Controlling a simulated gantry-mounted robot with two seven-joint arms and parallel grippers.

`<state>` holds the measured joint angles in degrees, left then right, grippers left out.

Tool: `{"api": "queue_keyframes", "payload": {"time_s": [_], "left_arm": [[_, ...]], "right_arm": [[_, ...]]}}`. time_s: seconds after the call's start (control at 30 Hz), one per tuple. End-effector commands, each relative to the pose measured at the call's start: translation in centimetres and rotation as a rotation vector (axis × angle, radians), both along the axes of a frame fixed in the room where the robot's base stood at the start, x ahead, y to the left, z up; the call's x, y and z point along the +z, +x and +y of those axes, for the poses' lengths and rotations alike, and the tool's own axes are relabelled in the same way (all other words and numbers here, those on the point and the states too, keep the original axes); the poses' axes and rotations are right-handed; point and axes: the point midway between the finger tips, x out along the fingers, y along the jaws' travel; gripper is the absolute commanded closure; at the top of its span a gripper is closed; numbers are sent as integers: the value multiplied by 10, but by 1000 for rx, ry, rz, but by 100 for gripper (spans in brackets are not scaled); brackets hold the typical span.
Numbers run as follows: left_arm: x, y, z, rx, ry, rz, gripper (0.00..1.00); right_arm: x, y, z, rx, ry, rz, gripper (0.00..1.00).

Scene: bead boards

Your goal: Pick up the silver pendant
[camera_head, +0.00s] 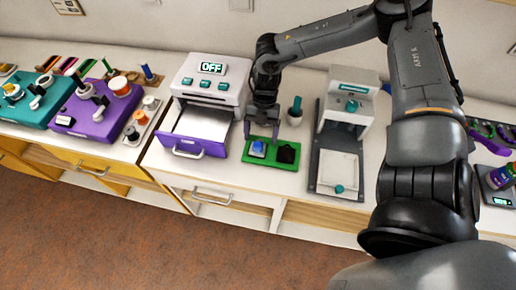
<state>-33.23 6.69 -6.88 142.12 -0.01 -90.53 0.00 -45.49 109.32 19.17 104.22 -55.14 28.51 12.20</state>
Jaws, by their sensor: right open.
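I cannot make out a silver pendant for certain in the head view. My right gripper (261,130) points down, open, its fingers just over the back edge of a small green tray (269,165). Nothing shows between its fingers. On the tray, a blue piece (257,148) lies in the left part and a black piece (287,154) in the right part. Whether the fingers touch the tray, I cannot tell. My left gripper is not in view.
A white machine (211,75) reading "OFF" with an open purple-fronted drawer (190,149) stands left of the tray. A grey-and-white press (348,95) stands right. Purple (92,128) and teal (48,118) boards with tools lie far left.

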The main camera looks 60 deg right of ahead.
Motion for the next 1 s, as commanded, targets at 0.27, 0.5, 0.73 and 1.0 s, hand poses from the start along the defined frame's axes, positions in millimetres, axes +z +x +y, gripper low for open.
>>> {"api": "queue_keyframes", "payload": {"time_s": [0.27,0.5,0.73,1.0], "left_arm": [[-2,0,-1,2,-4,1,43],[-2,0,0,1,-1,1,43],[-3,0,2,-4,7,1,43],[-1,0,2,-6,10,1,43]], "right_arm": [[-1,0,0,0,0,0,15],[-1,0,0,0,0,1,44],[-1,0,0,0,0,1,75],[0,0,0,0,0,1,76]]}}
